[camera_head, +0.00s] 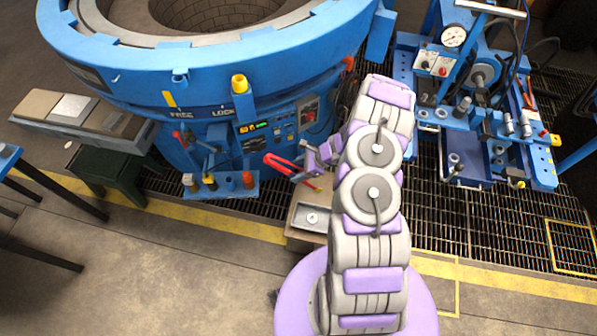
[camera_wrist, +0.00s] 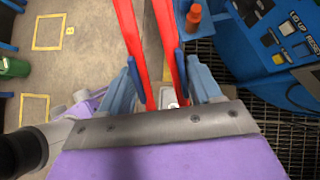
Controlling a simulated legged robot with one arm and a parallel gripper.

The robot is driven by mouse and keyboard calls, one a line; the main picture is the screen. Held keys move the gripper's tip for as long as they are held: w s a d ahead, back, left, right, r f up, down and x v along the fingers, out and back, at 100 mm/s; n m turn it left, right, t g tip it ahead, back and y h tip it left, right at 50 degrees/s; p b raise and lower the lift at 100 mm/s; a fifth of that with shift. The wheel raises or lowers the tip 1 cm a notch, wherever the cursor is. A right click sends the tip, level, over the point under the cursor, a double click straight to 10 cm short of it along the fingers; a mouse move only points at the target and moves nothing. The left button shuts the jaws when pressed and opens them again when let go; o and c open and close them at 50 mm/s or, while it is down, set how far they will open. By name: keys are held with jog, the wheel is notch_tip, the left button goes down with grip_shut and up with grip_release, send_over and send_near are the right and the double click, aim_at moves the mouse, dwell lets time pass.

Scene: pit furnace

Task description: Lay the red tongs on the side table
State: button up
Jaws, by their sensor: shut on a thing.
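The red tongs (camera_head: 280,161) are held in the air in front of the blue furnace in the head view. Their two red arms (camera_wrist: 132,35) run up the wrist view, spread a little apart. My gripper (camera_head: 308,163) is shut on them; its blue fingers (camera_wrist: 158,72) flank the red arms. A low beige table (camera_head: 308,237) with a small grey tray stands below my gripper, partly hidden by my arm. Another bench with a grey and tan top (camera_head: 88,121) stands at the left by the furnace. I cannot tell which is the side table.
The round blue furnace (camera_head: 200,75) with its open pit fills the back. A blue shelf with small coloured items (camera_head: 220,188) juts from its front. Blue machinery (camera_head: 475,110) stands on floor grating at the right.

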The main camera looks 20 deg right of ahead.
notch_tip(320, 180, up, 8)
jog(key=p, duration=0.3)
dwell(0.7)
